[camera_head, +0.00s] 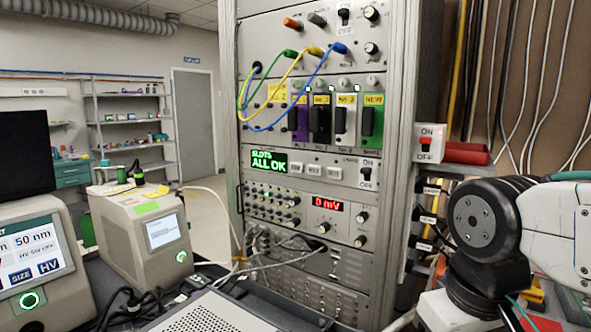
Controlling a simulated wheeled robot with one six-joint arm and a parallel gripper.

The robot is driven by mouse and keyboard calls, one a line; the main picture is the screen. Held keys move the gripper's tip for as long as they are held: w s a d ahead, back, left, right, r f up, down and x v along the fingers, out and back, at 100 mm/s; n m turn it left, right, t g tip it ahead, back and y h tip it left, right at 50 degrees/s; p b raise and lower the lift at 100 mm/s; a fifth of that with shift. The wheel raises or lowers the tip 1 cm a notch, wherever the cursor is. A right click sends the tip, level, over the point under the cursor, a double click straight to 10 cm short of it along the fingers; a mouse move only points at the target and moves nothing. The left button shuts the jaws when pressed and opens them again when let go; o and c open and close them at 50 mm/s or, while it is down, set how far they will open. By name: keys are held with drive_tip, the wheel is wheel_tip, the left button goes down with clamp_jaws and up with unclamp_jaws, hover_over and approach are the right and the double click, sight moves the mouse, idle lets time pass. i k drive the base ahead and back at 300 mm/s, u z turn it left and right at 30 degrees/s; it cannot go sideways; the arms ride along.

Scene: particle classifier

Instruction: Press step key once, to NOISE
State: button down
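The instrument rack (228,130) stands in the middle of the head view. One of its panels has a green display (268,161) reading "SLOTS ALL OK". Three small pale keys (313,170) sit in a row right of that display. Their labels are too small to read, and I cannot tell which is the step key. The word NOISE is not readable anywhere. My arm shows at the right edge, apart from the rack front. My gripper is out of view.
An ON/OFF switch (368,173) is right of the keys. A red display (329,204) reads "0 mV" below. Two benchtop instruments (145,235) (35,265) stand left. A perforated metal box (215,312) lies in front.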

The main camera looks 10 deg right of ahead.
sight(298, 167)
drive_tip(key=k, duration=0.5)
drive_tip(key=z, duration=1.8)
drive_tip(key=i, duration=1.1)
drive_tip(key=u, duration=2.1)
